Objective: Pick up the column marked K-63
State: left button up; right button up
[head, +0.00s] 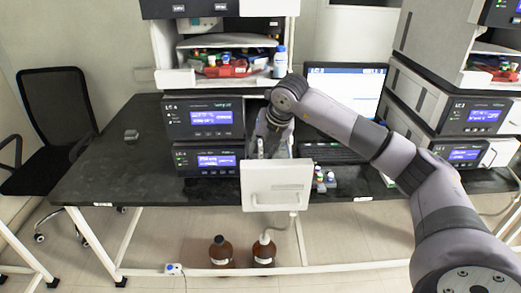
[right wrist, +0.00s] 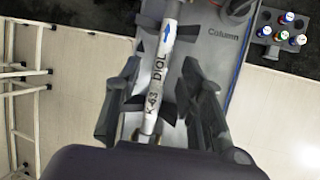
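A slim white column (right wrist: 160,80) with a blue arrow and the word DIOL is in the right wrist view. Its code looks like K-43 or K-63; the first digit is hard to read. It sits in dark clips in a grey compartment labelled Column (right wrist: 222,32). My right gripper (right wrist: 161,88) is open, one finger on each side of the column, with gaps to it. In the head view my right gripper (head: 268,146) is behind the open white door (head: 277,184), which hides the column. My left gripper is not in view.
The stack's black LC A modules (head: 203,118) stand left of my gripper. A vial rack with coloured caps (right wrist: 280,32) is right of the compartment. A monitor (head: 345,90) and a second stack (head: 440,100) stand further right. The black bench (head: 105,165) is mostly clear at left.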

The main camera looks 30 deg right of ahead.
grip_shut()
dwell(0.4)
jog(key=shift+r, duration=0.1)
